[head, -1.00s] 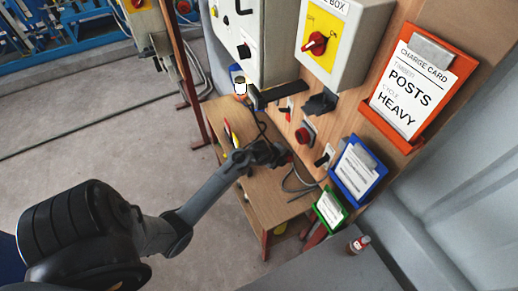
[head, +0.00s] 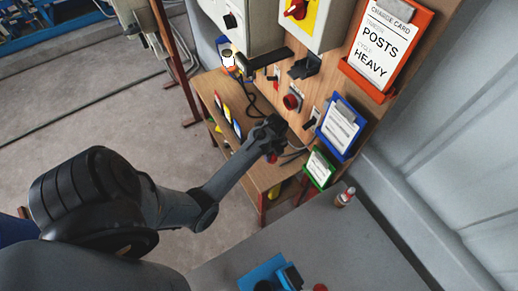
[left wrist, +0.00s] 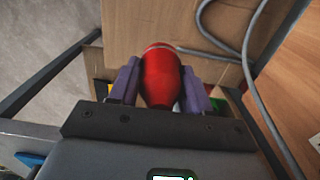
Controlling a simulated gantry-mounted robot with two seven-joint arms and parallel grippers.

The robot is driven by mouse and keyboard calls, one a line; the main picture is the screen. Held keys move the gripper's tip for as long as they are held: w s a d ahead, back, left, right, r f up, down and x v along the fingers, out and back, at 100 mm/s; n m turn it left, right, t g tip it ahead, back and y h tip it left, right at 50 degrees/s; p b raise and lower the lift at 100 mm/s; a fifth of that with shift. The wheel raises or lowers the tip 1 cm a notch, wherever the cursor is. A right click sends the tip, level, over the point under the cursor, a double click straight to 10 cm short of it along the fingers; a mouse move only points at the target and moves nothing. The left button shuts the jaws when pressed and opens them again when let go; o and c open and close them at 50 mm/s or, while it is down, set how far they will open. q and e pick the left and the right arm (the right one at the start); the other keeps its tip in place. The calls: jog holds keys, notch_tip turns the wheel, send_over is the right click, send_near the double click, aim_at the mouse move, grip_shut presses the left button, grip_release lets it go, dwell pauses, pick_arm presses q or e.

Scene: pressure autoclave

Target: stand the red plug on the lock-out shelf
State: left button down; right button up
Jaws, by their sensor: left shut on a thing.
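My left gripper (head: 268,138) is shut on the red plug, above the wooden bench near the board. In the left wrist view the red plug (left wrist: 162,78) is between the two purple-grey fingers (left wrist: 160,85), with a thin pale band across its far part. In the head view only a bit of red plug (head: 271,158) shows below the gripper. A low wooden bench (head: 262,176) stands under the board; I cannot tell for certain which surface is the lock-out shelf. My right gripper is not in view.
The wooden board carries a red knob (head: 292,102), a black bracket (head: 304,67), a blue card holder (head: 340,127) and a green one (head: 318,168). A grey cable (left wrist: 215,32) loops close to the plug. A grey table (head: 330,235) holds a small bottle (head: 345,196) and a blue item (head: 262,272).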

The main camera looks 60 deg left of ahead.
pick_arm(q)
jog(key=a+f, duration=0.1)
jog(key=a, duration=0.1)
jog(key=s+a+f, duration=0.1)
jog(key=a, duration=0.1)
jog(key=s+a+f, duration=0.1)
jog(key=a+f, duration=0.1)
jog(key=shift+a, duration=0.25)
jog(key=shift+f+b, duration=0.45)
jog(key=shift+f, duration=1.55)
jog(key=c, duration=0.5)
grip_release()
jog(key=shift+s+f, duration=0.1)
